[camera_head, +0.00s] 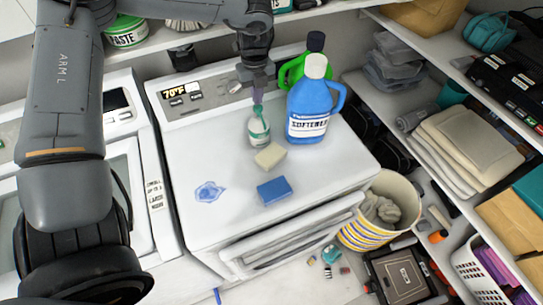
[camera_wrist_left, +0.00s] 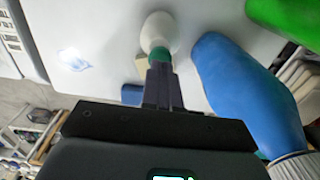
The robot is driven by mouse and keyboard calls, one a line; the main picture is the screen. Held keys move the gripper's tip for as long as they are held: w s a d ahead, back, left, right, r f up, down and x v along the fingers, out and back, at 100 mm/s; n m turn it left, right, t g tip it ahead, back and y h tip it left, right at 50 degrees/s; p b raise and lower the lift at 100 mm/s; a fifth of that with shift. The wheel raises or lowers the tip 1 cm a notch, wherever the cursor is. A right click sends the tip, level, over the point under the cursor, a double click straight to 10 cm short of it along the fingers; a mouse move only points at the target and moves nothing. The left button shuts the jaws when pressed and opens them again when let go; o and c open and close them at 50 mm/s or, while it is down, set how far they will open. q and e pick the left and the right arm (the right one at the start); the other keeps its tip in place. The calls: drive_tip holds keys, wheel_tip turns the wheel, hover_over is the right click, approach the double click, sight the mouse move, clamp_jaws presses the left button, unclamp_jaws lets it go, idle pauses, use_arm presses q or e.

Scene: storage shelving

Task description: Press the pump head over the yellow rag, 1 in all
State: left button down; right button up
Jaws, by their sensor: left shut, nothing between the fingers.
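A small white pump bottle (camera_head: 259,133) with a green pump head (camera_head: 257,109) stands upright on the white machine top. A pale yellow block (camera_head: 270,156), like a folded rag or sponge, lies just in front of it. My left gripper (camera_head: 257,94) is shut and empty, directly above the pump head. In the left wrist view the closed fingertips (camera_wrist_left: 160,68) meet the green collar (camera_wrist_left: 160,54) of the white bottle (camera_wrist_left: 158,30) and hide the pump's top. I cannot tell whether they press on it. My right gripper is not in view.
A blue softener bottle (camera_head: 311,108) stands close to the right of the pump bottle, with a green bottle (camera_head: 291,72) behind. A blue sponge (camera_head: 274,190) lies in front, and a blue smear (camera_head: 209,191) is at left. The front of the top is otherwise clear.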

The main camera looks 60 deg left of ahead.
use_arm(q)
drive_tip(key=shift+r, duration=0.1)
wheel_tip(320, 180, up, 6)
drive_tip(key=p, duration=0.4)
idle(0.5)
